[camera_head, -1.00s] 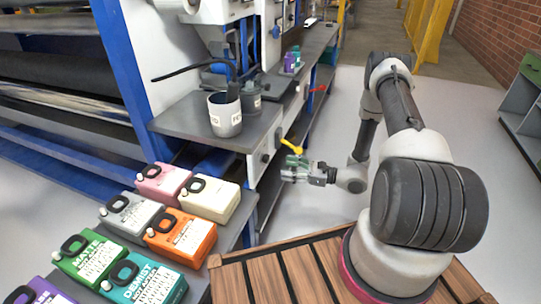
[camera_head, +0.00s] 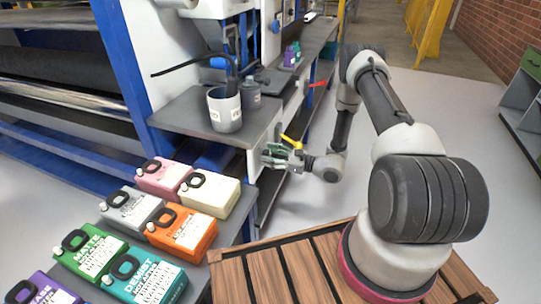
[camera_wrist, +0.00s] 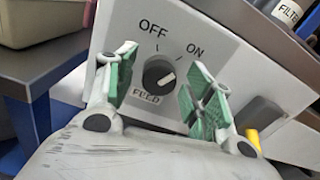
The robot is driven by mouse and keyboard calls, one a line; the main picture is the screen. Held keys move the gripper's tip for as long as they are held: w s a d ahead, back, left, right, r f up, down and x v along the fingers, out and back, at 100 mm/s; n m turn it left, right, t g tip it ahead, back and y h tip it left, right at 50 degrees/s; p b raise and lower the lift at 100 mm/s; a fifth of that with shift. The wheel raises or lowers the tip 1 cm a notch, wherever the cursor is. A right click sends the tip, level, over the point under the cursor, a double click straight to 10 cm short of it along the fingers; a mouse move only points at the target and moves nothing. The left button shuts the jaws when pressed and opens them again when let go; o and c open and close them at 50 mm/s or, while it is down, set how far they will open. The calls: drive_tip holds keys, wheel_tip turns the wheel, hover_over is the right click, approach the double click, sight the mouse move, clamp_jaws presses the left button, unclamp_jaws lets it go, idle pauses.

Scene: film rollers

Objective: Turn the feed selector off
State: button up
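The feed selector (camera_wrist: 158,76) is a round dark knob on a white panel (camera_wrist: 215,35) in the wrist view. OFF is printed at its upper left and ON at its upper right, with a partly covered label below. Its pale pointer mark is angled toward the upper right, on the ON side. My gripper (camera_wrist: 160,85) is open, its green-padded fingers on either side of the knob with gaps showing. In the head view my gripper (camera_head: 272,158) is at the panel under the grey shelf, and the knob is hidden there.
A yellow lever (camera_head: 291,142) is close to my gripper, and a red lever (camera_head: 318,85) is farther back. A grey cup (camera_head: 225,112) stands on the shelf above.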

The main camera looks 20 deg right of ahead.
drive_tip(key=c, duration=0.8)
drive_tip(key=n, duration=0.5)
drive_tip(key=shift+s+n, duration=0.1)
drive_tip(key=shift+n, duration=0.3)
drive_tip(key=n, duration=0.5)
drive_tip(key=shift+a+f+n, duration=0.1)
drive_tip(key=shift+f+n, duration=0.05)
drive_tip(key=shift+n, duration=0.25)
drive_tip(key=o, duration=1)
